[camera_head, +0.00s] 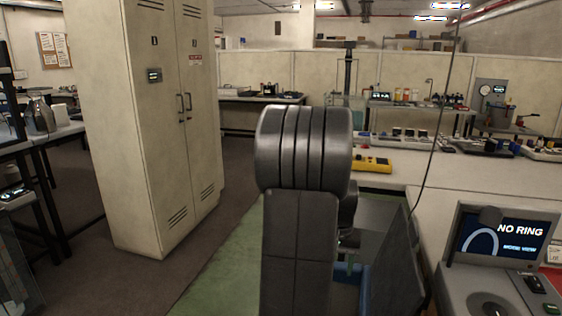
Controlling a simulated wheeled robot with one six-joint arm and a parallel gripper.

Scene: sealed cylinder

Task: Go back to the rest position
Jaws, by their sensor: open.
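My own dark grey arm stands upright in the middle of the head view, its ridged joint at the top. It hides part of the bench and floor behind it. My gripper's fingers cannot be made out in this view. No sealed cylinder can be made out.
A tall beige cabinet (150,110) stands left of my arm. A white workbench (460,180) with a yellow device (370,164) and small instruments lies to the right. Open floor (215,265) shows between cabinet and arm.

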